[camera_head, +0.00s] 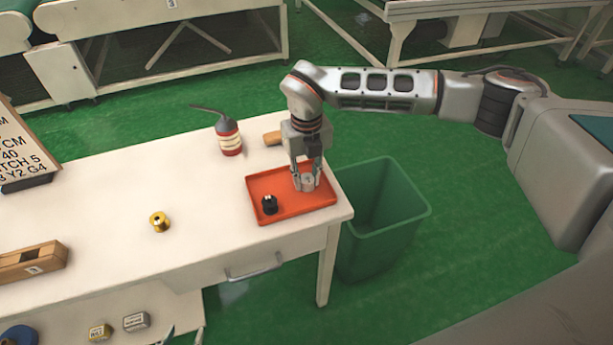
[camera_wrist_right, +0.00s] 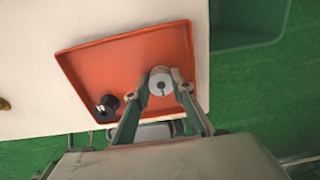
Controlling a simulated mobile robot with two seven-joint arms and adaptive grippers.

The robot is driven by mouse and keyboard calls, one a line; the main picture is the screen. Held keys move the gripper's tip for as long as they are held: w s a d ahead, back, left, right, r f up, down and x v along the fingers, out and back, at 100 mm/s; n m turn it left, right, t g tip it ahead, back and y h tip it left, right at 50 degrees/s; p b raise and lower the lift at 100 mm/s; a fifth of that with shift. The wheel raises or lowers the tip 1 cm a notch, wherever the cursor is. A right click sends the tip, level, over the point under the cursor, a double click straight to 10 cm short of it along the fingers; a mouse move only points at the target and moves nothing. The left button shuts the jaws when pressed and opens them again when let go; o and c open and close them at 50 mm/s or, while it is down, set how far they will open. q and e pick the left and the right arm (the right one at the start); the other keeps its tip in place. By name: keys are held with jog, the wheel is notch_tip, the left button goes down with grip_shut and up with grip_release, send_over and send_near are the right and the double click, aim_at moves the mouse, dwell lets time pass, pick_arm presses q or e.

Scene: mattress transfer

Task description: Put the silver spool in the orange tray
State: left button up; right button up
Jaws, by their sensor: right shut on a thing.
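The silver spool (camera_head: 307,183) is between the fingertips of my right gripper (camera_head: 307,179), over the right part of the orange tray (camera_head: 283,177). The right gripper is shut on it and points down. In the right wrist view the spool (camera_wrist_right: 160,83) sits upright between both fingers, within the outline of the tray (camera_wrist_right: 100,63). I cannot tell whether its base touches the tray floor. A black spool (camera_head: 269,204) stands in the tray's near left corner. My left gripper is not in view.
A green bin (camera_head: 385,225) stands beside the table's right end. The table between gold spool and tray is clear.

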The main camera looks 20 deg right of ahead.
jog(key=o, duration=1)
jog(key=shift+f, duration=0.15)
jog(key=shift+c, duration=0.2)
notch_tip(320, 180, up, 12)
jog(key=p, duration=0.1)
jog(key=shift+r, duration=0.2)
